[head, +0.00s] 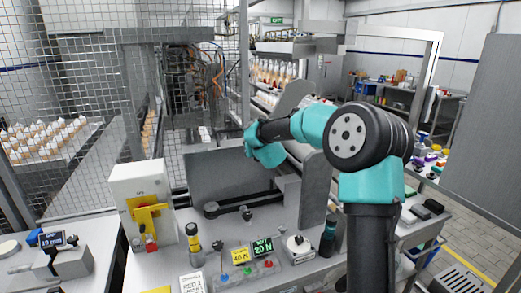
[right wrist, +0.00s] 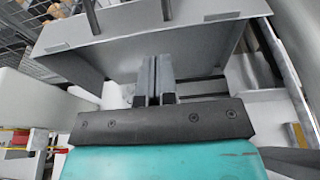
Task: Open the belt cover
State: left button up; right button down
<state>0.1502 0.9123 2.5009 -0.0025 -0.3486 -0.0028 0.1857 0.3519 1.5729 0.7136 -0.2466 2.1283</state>
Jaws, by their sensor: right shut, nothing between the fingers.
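A large grey panel (head: 222,178), which looks like the belt cover, stands raised behind a dark belt (head: 240,206) on the grey machine bench; the belt is exposed. In the right wrist view a grey flanged sheet-metal panel (right wrist: 95,62), probably the same cover, fills the space ahead of the fingers. My right gripper (right wrist: 155,62) is shut with nothing between its fingers. Its tips overlap the panel in that view; I cannot tell whether they touch it. In the head view its teal wrist is above the panel's right part and the fingers are hidden. My left gripper is out of view.
A white box with a yellow bracket (head: 147,212) stands left of the belt. An upright grey plate (head: 313,190) stands right of the belt. Wire mesh (head: 90,75) closes the back left.

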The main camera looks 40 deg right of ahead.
jog(key=v, duration=0.9)
jog(key=shift+f, duration=0.1)
